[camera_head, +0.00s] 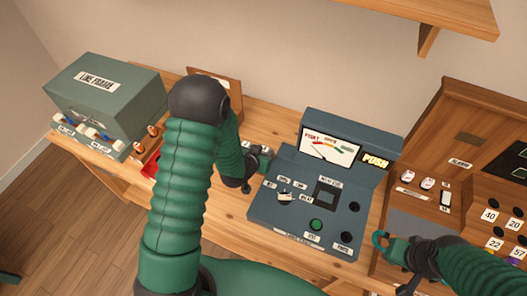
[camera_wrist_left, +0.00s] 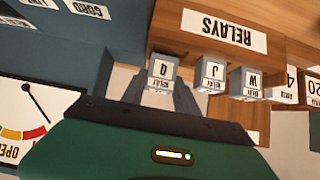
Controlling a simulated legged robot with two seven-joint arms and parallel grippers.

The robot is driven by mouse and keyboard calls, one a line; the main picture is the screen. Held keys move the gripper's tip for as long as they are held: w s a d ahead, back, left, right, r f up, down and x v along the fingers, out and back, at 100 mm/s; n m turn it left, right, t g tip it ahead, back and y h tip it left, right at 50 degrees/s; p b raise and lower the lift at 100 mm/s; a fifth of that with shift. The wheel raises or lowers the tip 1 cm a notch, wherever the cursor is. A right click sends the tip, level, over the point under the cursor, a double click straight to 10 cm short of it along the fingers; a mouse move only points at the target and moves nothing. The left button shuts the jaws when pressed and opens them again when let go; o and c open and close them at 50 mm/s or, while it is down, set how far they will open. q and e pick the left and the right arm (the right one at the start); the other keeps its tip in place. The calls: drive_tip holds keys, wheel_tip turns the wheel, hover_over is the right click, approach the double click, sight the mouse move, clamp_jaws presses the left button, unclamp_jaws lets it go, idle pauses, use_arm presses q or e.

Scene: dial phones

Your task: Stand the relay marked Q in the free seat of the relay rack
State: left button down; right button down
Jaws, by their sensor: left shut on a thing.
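The relay marked Q (camera_wrist_left: 163,70) is a small pale block with a lettered label. My left gripper (camera_wrist_left: 158,92) has its fingers on both sides of it and is shut on it. In the wrist view, Q lines up beside relays J (camera_wrist_left: 212,72) and W (camera_wrist_left: 247,82) at the wooden relay rack (camera_wrist_left: 285,48) labelled RELAYS. Whether Q's base is in a seat is hidden. In the head view the left gripper (camera_head: 262,158) is left of the meter console, and my arm hides most of the rack area. My right gripper (camera_head: 385,245) is at the lower right; its jaw opening is unclear.
The blue-grey meter console (camera_head: 265,215) stands close to my left gripper. A green LINE FRAME box (camera_head: 100,95) stands at the left end of the wooden bench. A wooden cabinet (camera_head: 460,110) with number tags is at right, and a shelf (camera_head: 450,15) hangs above.

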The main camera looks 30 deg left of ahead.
use_arm(q)
drive_tip(key=shift+a+f+b, duration=0.25)
drive_tip(key=shift+f+b, duration=0.1)
drive_tip(key=shift+f, duration=0.25)
drive_tip(key=shift+f, duration=0.1)
drive_tip(key=shift+d, duration=0.1)
drive_tip(key=c, duration=0.9)
unclamp_jaws()
drive_tip(key=shift+o, duration=0.5)
drive_tip(key=shift+o, duration=0.9)
